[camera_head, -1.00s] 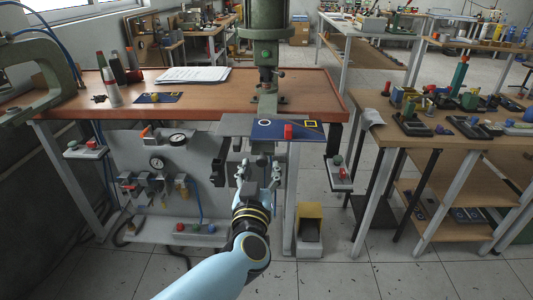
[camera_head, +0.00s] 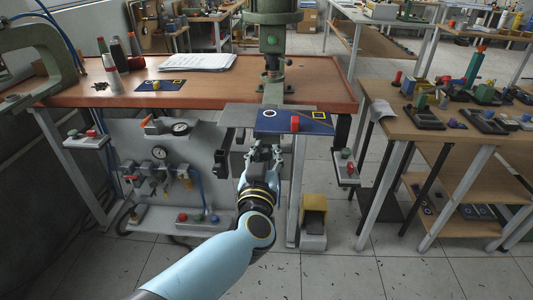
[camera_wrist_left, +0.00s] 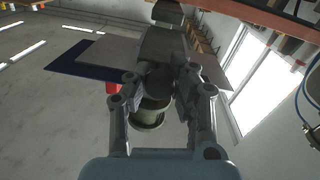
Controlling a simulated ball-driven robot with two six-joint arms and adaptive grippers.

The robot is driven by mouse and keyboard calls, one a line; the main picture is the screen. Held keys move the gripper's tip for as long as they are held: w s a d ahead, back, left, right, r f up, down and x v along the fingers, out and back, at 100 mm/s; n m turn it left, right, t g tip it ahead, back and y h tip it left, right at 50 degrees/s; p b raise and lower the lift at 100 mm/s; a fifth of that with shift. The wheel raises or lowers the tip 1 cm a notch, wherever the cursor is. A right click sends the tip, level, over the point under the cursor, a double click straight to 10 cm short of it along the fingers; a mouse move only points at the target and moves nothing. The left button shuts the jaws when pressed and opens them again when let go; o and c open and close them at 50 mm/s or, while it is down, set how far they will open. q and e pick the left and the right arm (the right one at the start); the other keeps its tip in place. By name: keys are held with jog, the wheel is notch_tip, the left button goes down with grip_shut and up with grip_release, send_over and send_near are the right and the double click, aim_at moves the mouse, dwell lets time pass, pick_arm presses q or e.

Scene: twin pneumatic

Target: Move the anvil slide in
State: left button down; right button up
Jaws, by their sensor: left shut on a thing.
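The anvil slide, a flat grey plate (camera_head: 240,116), sticks out at the front of the bench under the green press (camera_head: 272,40). A dark blue card (camera_head: 270,124) with a white ring and a yellow square lies on it, and a red cylinder (camera_head: 295,123) stands on the card. My left gripper (camera_head: 263,153) is just below the plate's front edge. In the left wrist view its fingers (camera_wrist_left: 160,82) are shut on a dark part under the plate, likely the slide's handle; the fingers partly hide it. My right gripper is out of view.
A pneumatic panel with gauges (camera_head: 180,128) is left of my arm below the bench top. A small button box (camera_head: 346,165) and a second wooden table (camera_head: 460,130) are further right.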

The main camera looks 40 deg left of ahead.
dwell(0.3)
pick_arm(q)
jog(key=x, duration=0.8)
jog(key=shift+w+a+p, duration=0.2)
jog(key=shift+a+p, duration=0.15)
jog(key=shift+a, duration=0.05)
jog(key=c, duration=1.1)
grip_release()
jog(key=shift+o, duration=0.2)
jog(key=v, duration=1.2)
